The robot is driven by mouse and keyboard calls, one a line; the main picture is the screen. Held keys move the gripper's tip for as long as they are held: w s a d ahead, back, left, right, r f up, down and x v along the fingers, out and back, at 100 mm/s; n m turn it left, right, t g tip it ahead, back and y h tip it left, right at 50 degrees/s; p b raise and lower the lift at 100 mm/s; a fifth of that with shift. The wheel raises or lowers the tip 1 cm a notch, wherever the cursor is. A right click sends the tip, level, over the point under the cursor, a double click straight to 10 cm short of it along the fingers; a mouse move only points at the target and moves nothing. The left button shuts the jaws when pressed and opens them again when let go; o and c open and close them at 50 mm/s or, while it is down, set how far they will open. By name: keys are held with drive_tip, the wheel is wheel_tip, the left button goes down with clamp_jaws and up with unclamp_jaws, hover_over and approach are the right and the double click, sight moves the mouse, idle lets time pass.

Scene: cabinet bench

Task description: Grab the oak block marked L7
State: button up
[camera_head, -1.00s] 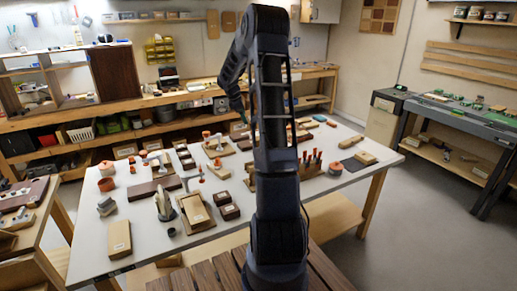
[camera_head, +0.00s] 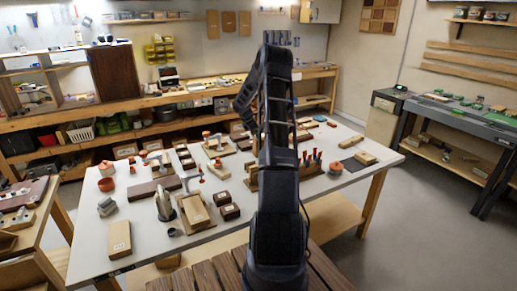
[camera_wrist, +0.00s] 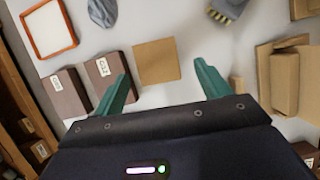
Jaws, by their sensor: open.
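In the wrist view my gripper (camera_wrist: 161,70) is open, with its two teal fingers apart. A plain tan square piece (camera_wrist: 157,61) shows beyond and between the fingertips, and nothing is held. Two dark brown blocks with white labels (camera_wrist: 103,72) lie at the left finger. Tan wooden pieces (camera_wrist: 285,80) lie to the right. In the head view a pale block with a small label (camera_head: 120,238) lies at the table's front left, and another labelled pale block (camera_head: 195,210) rests on a board. I cannot read L7 on any block. My gripper is hidden behind my arm in the head view.
The white table (camera_head: 95,240) is crowded with blocks and tools. Two dark blocks (camera_head: 229,211) sit beside the board, and a grey metal tool (camera_head: 163,204) stands to its left. A rack of upright tools (camera_head: 312,160) is right of my arm. The front right has free room.

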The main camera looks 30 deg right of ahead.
drive_tip(key=shift+x, duration=3.4)
drive_tip(key=shift+w+d+r, duration=0.1)
drive_tip(key=shift+r, duration=0.05)
drive_tip(key=c, duration=1.2)
